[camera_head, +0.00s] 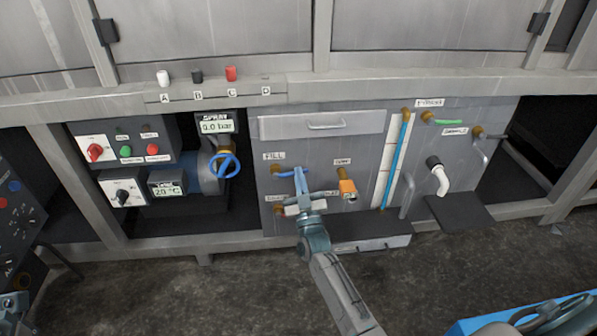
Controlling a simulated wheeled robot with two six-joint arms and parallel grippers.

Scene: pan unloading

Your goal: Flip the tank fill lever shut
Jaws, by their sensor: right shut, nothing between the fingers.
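The fill lever (285,174) is a small blue handle on a brass valve, under the FILL label (274,156) on the grey tank panel. It runs roughly sideways to the right from the valve. My right gripper (299,172) is shut, with its fingers pointing up at the lever's right end. The fingers overlap that end in the picture, so I cannot tell whether they touch it. Nothing shows held between them. My left gripper does not show; only a piece of arm-like metal is in the bottom left corner.
An orange-handled tap (347,187) is close on the right. A blue handwheel (224,166) is to the left. A drawer (320,125) sits above.

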